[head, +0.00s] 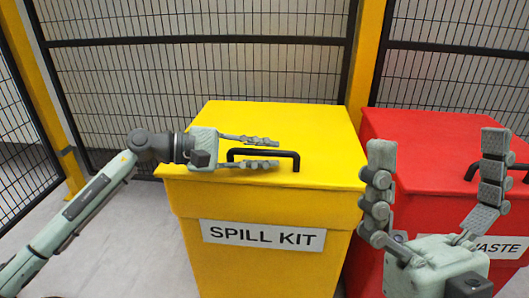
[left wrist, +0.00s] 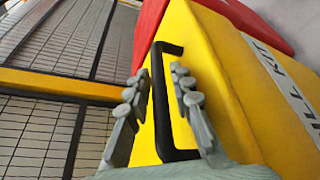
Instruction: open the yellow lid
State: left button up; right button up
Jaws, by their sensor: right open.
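The yellow lid (head: 325,125) lies shut on the yellow bin labelled SPILL KIT (head: 262,262). A black bar handle (head: 297,157) stands on the lid near its front; it also shows in the left wrist view (left wrist: 158,85). My left gripper (head: 277,152) comes in from the left, low over the lid. Its fingers are apart, one on each side of the handle, and part of the handle is hidden behind them. In the left wrist view the handle runs between the fingers with gaps beside it. My right gripper (head: 439,146) is open and empty, raised in front of the red bin.
A red bin (head: 425,130) with a WASTE label and a black handle (head: 510,170) stands close on the right of the yellow bin. Black mesh fencing (head: 200,70) with yellow posts (head: 366,50) is behind both. Grey floor (head: 120,245) is clear at the left.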

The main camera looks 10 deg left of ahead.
pick_arm(q)
jog(key=shift+c, duration=0.5)
grip_shut()
